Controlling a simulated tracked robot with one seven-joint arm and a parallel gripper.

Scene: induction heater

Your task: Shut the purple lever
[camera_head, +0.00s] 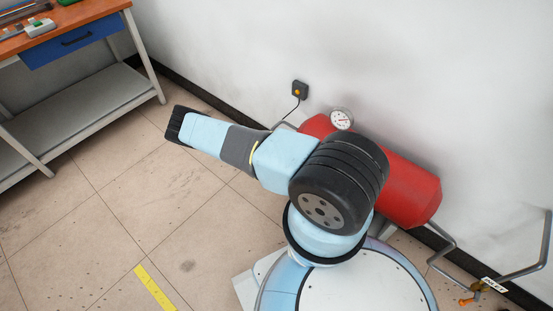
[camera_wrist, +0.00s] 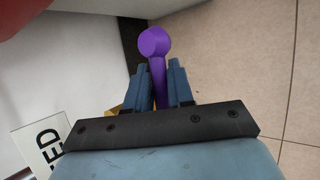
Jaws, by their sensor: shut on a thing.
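The purple lever (camera_wrist: 156,47) shows in the wrist view, with a round knob at the top and a straight shaft running down between the jaws. My gripper (camera_wrist: 161,72) has its two blue fingers on either side of the shaft and is shut on it. The lower end of the lever is hidden behind the gripper's dark bar. In the head view the lever is not visible, and my arm covers much of the middle of the picture.
A red tank (camera_head: 412,194) with a round gauge (camera_head: 341,119) stands by the white wall. A workbench (camera_head: 95,27) is at the upper left. Tiled floor between is clear. A white sign (camera_wrist: 42,150) shows in the wrist view.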

